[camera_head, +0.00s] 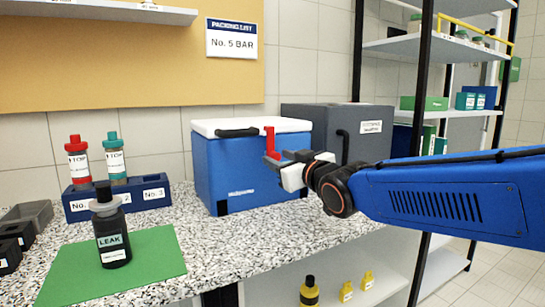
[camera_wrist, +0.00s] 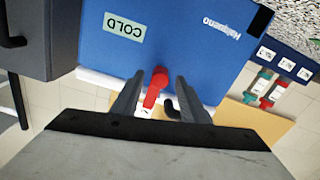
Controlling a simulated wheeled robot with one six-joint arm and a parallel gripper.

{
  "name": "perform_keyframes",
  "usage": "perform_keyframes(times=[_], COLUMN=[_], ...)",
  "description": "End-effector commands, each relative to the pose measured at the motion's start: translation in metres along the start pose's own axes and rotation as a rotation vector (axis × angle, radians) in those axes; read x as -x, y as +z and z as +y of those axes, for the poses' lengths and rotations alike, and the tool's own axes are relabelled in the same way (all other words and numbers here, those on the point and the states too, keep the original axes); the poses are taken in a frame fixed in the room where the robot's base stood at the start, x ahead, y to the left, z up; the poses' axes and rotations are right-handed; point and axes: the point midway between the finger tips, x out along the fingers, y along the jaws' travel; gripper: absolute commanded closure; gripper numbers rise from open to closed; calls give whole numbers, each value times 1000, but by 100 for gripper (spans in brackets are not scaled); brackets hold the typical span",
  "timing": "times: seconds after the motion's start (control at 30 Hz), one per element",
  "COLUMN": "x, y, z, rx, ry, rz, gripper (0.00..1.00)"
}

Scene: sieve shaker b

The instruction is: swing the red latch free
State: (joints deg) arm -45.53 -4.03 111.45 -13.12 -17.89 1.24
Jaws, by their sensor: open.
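The red latch (camera_head: 270,141) is on the front of the blue cool box (camera_head: 226,178), near the right end, reaching from the white lid (camera_head: 207,129) down the blue wall. My gripper (camera_head: 277,158) is at the latch's lower part. In the wrist view my gripper (camera_wrist: 160,79) is open, with one dark finger on each side of the red latch (camera_wrist: 154,90). The lid is shut.
A dark grey case (camera_head: 322,128) stands close behind and right of the cool box. A black bottle marked LEAK (camera_head: 110,225) stands on a green mat (camera_head: 160,257) at left. A blue rack (camera_head: 78,207) holds red- and teal-capped bottles. Speckled counter (camera_head: 215,240) lies clear in front.

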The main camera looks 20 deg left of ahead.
Motion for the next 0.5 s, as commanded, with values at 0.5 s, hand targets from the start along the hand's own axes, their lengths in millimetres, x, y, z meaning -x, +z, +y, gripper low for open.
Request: perform_keyframes(times=[0.5], x=[-43], y=[1], z=[0], rx=[-1], ry=[0], rz=[-1], gripper=[60])
